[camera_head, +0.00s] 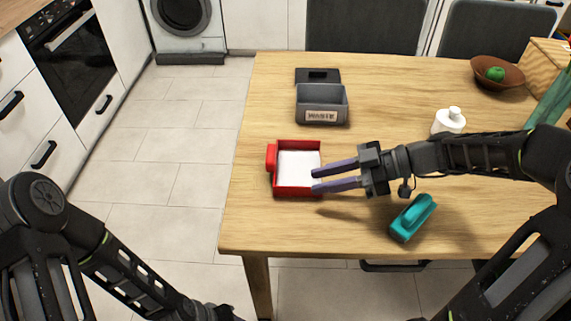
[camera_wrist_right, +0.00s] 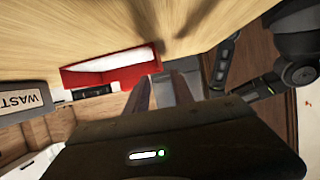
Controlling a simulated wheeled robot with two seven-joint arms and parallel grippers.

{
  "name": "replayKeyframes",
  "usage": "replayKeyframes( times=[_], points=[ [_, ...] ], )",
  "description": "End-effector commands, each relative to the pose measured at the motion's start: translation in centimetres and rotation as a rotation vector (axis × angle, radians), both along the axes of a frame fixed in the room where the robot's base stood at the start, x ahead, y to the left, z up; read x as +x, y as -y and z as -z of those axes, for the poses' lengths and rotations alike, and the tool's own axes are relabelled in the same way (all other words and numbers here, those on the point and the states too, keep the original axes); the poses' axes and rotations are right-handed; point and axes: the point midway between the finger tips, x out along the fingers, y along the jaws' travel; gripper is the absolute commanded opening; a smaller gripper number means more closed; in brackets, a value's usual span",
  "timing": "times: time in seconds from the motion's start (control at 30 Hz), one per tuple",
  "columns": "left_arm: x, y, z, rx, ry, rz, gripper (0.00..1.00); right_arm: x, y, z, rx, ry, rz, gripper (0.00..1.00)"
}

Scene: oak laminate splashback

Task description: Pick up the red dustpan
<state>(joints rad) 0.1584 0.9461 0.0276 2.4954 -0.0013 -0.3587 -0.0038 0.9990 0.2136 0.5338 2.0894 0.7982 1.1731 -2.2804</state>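The red dustpan (camera_head: 297,193), with a white inside, lies on the table's left part, its short red handle block on its left side. My right gripper (camera_head: 316,180) is open, its two purple-grey fingers pointing left at the dustpan's right edge. The fingertips overlap that edge in the head view; I cannot tell whether they touch it. In the right wrist view, the dustpan's red wall (camera_wrist_right: 112,72) is ahead of the two fingers (camera_wrist_right: 164,92), with nothing seen between them. My left arm is at the lower left; its gripper is out of frame.
A grey bin labelled WASTE (camera_head: 322,106) stands behind the dustpan, with a dark flat item (camera_head: 318,76) behind it. A teal brush (camera_head: 412,217) lies right of the dustpan. A white bottle (camera_head: 449,120) and a brown bowl (camera_head: 497,74) stand farther back. The table's left edge is near the dustpan.

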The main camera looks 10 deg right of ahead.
Motion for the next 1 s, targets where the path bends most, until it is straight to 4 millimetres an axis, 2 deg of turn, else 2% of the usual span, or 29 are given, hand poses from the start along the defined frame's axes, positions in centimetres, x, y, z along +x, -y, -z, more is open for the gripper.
replayKeyframes(
  times=[0.2,0.57,0.9,1.0],
  points=[
    [0.0,0.0,0.1,0.000,0.000,0.000,0.36,0.4,-1.9,0.8,0.000,-0.001,-0.002,0.29],
    [0.0,0.0,0.1,0.000,0.000,0.000,0.36,0.5,-2.3,1.0,0.000,-0.002,-0.001,0.29],
    [0.0,0.0,0.2,0.000,0.000,0.000,0.36,1.4,-6.3,2.6,0.002,-0.002,-0.003,0.29],
    [0.0,0.0,0.2,0.000,0.000,0.000,0.36,1.5,-6.8,2.8,-0.001,-0.002,-0.001,0.29]
  ],
)
